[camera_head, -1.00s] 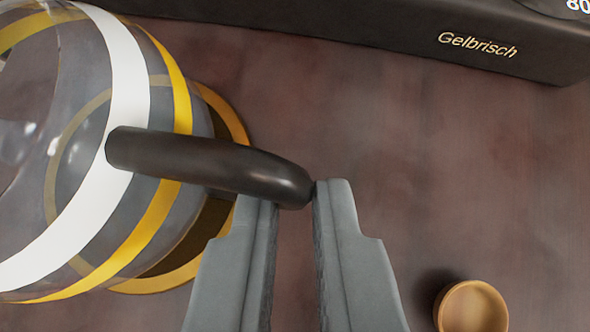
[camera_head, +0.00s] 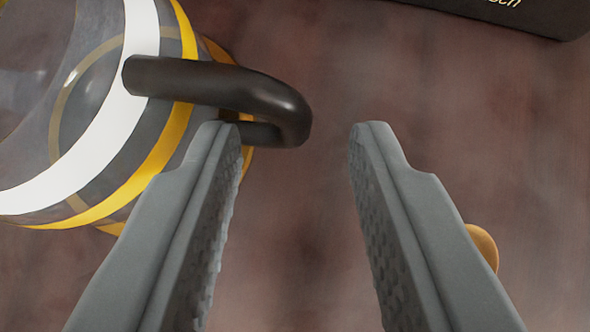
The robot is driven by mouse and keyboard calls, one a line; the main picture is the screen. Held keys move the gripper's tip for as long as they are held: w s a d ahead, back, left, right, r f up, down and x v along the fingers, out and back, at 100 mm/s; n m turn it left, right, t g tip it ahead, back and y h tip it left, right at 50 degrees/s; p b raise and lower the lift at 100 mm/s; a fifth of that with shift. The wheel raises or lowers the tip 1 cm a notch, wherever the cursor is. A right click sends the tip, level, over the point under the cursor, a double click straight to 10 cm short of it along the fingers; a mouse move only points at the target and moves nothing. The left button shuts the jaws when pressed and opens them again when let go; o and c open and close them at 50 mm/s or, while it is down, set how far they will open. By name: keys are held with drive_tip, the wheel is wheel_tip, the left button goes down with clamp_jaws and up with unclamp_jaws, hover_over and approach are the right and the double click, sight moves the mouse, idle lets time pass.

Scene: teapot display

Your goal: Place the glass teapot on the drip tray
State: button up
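The glass teapot (camera_head: 95,150) is at the upper left, cut off by the left edge. It is clear, with a white band and yellow bands. Its dark handle (camera_head: 225,88) sticks out to the right and bends back at its end. My gripper (camera_head: 290,130) is open and empty, its fingers wide apart. The left fingertip lies in front of the lower part of the handle, and the handle's bend reaches part way between the fingertips. Whether they touch cannot be told. No drip tray can be made out for certain.
A black box with partly cut-off lettering (camera_head: 500,12) stands at the upper right. A small tan round object (camera_head: 485,245) is partly hidden behind the right finger. The brown mottled surface (camera_head: 430,75) between them is bare. A yellow ring shows behind the teapot.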

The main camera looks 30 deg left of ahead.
drive_tip(key=v, duration=1.1)
drive_tip(key=s+d+r+m+t, duration=0.1)
drive_tip(key=s+d+r+t, duration=0.1)
drive_tip(key=s+d+r, duration=0.4)
drive_tip(key=s+d+r+m+t, duration=0.1)
drive_tip(key=s+d+r+t, duration=0.2)
drive_tip(key=d+r, duration=0.65)
drive_tip(key=s+d+r+m+t+h, duration=0.1)
drive_tip(key=s+d+r+t+h, duration=0.1)
drive_tip(key=s+d, duration=0.4)
drive_tip(key=s+d+r+m+t+h, duration=0.1)
drive_tip(key=s+d+r, duration=0.3)
drive_tip(key=s, duration=0.5)
drive_tip(key=d+t, duration=0.1)
drive_tip(key=d, duration=0.1)
drive_tip(key=shift+s+d+m+h, duration=0.2)
drive_tip(key=shift+d+m+h, duration=0.05)
drive_tip(key=shift+m+h, duration=0.15)
